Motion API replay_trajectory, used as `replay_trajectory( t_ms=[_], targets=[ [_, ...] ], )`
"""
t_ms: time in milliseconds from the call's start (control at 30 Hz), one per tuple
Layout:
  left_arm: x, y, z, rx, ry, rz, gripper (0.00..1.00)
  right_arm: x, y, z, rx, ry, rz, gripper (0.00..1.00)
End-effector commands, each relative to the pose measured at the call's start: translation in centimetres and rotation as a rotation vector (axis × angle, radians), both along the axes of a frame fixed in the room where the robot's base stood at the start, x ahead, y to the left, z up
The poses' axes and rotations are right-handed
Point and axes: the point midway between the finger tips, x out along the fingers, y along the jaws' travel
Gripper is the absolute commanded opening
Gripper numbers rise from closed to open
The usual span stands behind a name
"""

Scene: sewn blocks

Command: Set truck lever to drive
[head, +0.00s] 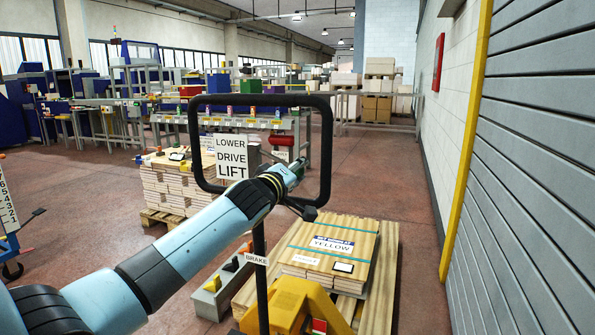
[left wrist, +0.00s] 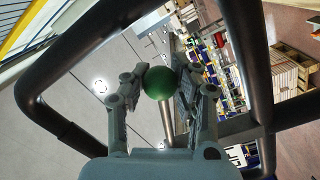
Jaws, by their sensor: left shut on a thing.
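The pallet truck's handle (head: 192,140) is a black loop on an upright post. A white sign (head: 231,157) on it reads LOWER, DRIVE, LIFT from top to bottom. My left arm crosses in front from the lower left, and my left gripper (head: 291,174) is inside the loop, right of the sign. In the left wrist view, the gripper (left wrist: 162,82) is shut on the lever's green ball knob (left wrist: 158,84), with a finger on each side. In the head view my gripper hides the knob, so its setting cannot be read. My right gripper is not in view.
A loaded pallet (head: 330,255) marked YELLOW lies ahead; another stack (head: 178,190) stands left. A grey shutter (head: 540,170) closes the right side. Red floor (head: 420,260) is clear between the pallet and shutter.

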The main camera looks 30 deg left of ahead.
Motion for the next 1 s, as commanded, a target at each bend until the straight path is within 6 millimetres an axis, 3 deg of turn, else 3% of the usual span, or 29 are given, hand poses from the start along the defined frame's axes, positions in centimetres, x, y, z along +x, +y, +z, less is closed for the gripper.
replay_trajectory(
  t_ms=[667, 833, 1000],
  targets=[
    [-0.1, 0.0, -0.2, -0.002, 0.004, 0.001, 0.0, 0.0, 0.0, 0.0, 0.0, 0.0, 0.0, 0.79],
    [0.1, -0.3, 0.5, -0.111, -0.028, 0.001, 0.0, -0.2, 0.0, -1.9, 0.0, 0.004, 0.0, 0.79],
    [0.1, -0.7, 2.6, -0.305, -0.074, 0.0, 0.0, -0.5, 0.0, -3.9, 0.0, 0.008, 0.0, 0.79]
  ],
)
